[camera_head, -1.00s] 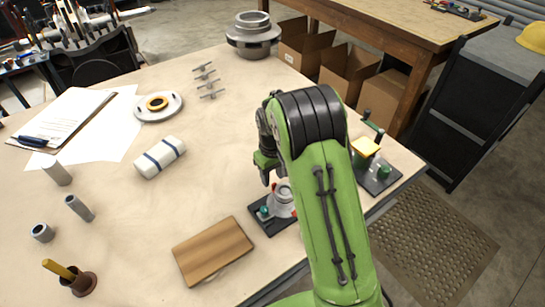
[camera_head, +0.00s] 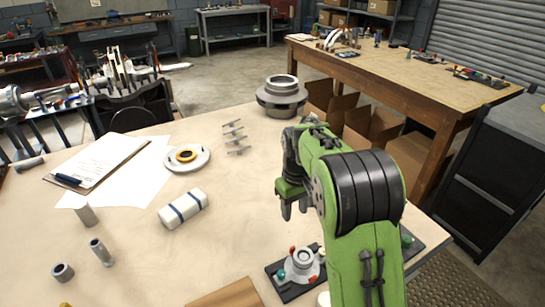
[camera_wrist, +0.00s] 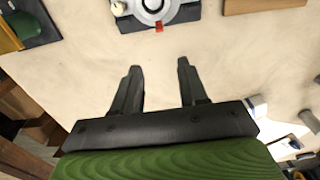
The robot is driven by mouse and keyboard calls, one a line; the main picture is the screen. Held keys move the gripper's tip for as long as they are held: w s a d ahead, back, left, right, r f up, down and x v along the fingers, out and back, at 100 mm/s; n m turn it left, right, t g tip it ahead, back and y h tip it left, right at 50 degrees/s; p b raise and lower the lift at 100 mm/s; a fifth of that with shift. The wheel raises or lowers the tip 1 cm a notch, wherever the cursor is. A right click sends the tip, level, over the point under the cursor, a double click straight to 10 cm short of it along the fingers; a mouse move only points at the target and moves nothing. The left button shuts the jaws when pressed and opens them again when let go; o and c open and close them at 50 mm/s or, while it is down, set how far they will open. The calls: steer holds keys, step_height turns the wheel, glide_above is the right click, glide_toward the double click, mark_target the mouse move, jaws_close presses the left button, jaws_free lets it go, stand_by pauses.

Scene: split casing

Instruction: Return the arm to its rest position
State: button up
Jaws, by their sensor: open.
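My green arm rises from the lower right of the head view and bends at a black joint. My gripper (camera_head: 287,211) hangs over the table, above and behind the black fixture plate. In the wrist view my gripper (camera_wrist: 158,72) has its two black fingers spread apart, with only bare table top between them. The gripper is open and empty. The fixture (camera_head: 303,262), a grey round casing part on a black base with a red piece, stands on the table below the gripper. It also shows at the top of the wrist view (camera_wrist: 128,22), apart from the fingertips.
The table (camera_head: 150,265) holds a white roll (camera_head: 183,208), a flanged disc (camera_head: 200,160), a clipboard (camera_head: 108,160), several grey cylinders and a large grey casing (camera_head: 282,95). A wooden board (camera_head: 228,294) lies at the front. Open cardboard boxes (camera_head: 360,128) stand beyond the right edge.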

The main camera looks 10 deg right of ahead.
steer(key=s+r+m+t, duration=0.2)
steer(key=s+r+t, duration=0.1)
steer(key=s+r, duration=0.95)
steer(key=s+f+m+t, duration=0.1)
steer(key=s+f+t, duration=0.1)
steer(key=s, duration=1.2)
steer(key=shift+s+a+f+m+t, duration=0.15)
steer(key=shift+s+m+t, duration=0.15)
steer(key=shift+s, duration=0.05)
stand_by(0.9)
